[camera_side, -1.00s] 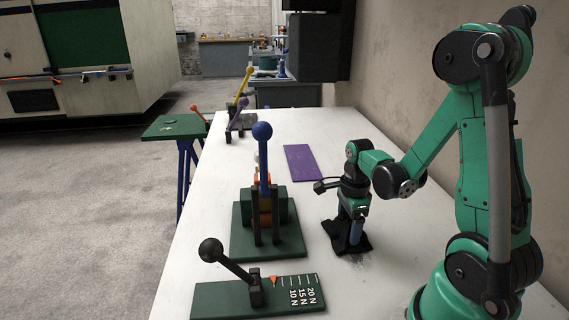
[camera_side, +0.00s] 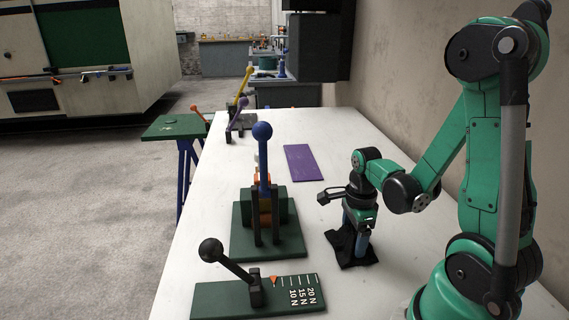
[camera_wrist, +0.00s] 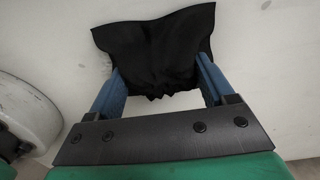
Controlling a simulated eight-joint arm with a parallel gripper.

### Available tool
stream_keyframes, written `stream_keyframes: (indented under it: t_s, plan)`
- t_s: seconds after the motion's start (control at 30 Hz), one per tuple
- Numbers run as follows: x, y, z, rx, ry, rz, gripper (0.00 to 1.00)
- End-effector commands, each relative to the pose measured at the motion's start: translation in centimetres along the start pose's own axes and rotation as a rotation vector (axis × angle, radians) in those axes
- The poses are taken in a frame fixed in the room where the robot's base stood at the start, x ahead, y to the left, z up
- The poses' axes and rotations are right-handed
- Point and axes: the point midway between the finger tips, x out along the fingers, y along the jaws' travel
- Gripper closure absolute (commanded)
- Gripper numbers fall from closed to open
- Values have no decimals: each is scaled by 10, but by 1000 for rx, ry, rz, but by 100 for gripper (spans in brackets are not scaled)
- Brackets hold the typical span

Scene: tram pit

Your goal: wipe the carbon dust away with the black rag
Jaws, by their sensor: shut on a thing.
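The black rag (camera_side: 344,259) lies crumpled on the white table top, right of the green lever stand. It also shows in the wrist view (camera_wrist: 150,42), spread out beyond and bunched between the blue fingers. My gripper (camera_side: 355,246) points down and is shut on the rag, pressing it at the table; the fingers also show in the wrist view (camera_wrist: 160,78). I can make out no clear carbon dust now; any under the rag or behind the gripper is hidden.
A green stand with a blue-knobbed lever (camera_side: 263,180) is left of the rag. A black-knobbed lever on a green scale plate (camera_side: 257,296) is at the front. A purple plate (camera_side: 300,163) lies behind. The wall (camera_side: 430,100) bounds the right side.

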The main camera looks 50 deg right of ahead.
Motion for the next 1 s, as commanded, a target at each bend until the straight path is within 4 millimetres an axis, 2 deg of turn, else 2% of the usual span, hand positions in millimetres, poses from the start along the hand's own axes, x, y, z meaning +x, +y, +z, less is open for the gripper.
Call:
stream_keyframes:
  t_s: [0.17,0.2,0.57,0.87,1.0]
  plan:
    - [1,9,1,-2,0,1,76]
    - [1,12,1,-2,0,2,84]
    - [1,16,1,-1,0,6,84]
    - [-8,16,1,0,0,2,84]
    - [-8,22,2,-1,0,1,84]
